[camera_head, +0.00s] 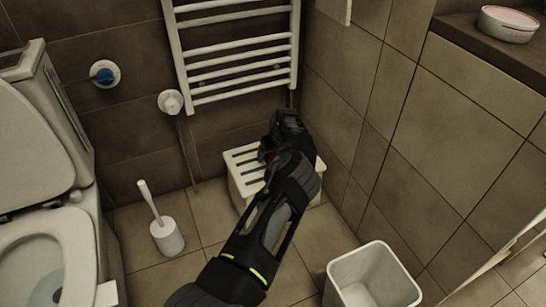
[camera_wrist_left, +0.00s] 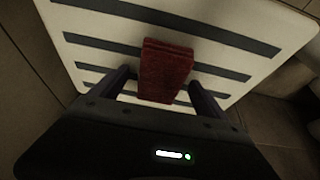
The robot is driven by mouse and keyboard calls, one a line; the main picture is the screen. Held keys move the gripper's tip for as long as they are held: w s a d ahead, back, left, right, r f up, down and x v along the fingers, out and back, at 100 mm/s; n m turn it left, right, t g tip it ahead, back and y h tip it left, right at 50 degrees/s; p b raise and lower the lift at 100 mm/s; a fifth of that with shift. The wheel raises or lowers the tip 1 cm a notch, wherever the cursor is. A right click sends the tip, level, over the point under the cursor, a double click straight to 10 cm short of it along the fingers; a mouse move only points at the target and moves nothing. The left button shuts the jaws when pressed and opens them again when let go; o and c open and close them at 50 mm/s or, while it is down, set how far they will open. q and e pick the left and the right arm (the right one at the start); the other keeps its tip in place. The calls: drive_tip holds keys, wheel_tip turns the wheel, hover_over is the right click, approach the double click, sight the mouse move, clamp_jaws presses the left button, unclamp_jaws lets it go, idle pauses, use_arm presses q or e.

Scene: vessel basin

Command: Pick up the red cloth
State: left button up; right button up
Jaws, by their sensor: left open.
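The red cloth (camera_wrist_left: 166,70) is a small folded rectangle lying on the slatted top of a white stool (camera_wrist_left: 105,62). My left gripper (camera_wrist_left: 158,78) is open, with one finger on each side of the cloth's near part and gaps between the fingers and the cloth. In the head view my left gripper (camera_head: 285,132) is over the white stool (camera_head: 240,180), partly hidden by its own wrist. My right gripper is out of view.
A towel rail (camera_head: 235,48) hangs on the wall behind the stool. A toilet (camera_head: 45,235) and a toilet brush (camera_head: 165,232) stand to the left. A white bin (camera_head: 372,280) stands at the front right. Tiled walls close in behind and right of the stool.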

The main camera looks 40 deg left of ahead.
sight(274, 154)
use_arm(q)
drive_tip(key=shift+f+b, duration=0.25)
drive_tip(key=shift+b, duration=0.15)
idle(0.5)
drive_tip(key=c, duration=1.6)
drive_tip(key=shift+r+p, duration=0.35)
drive_tip(key=shift+p, duration=0.2)
wheel_tip(274, 154, up, 10)
drive_tip(key=p, duration=0.3)
drive_tip(key=shift+f+p, duration=0.1)
drive_tip(key=shift+p, duration=0.3)
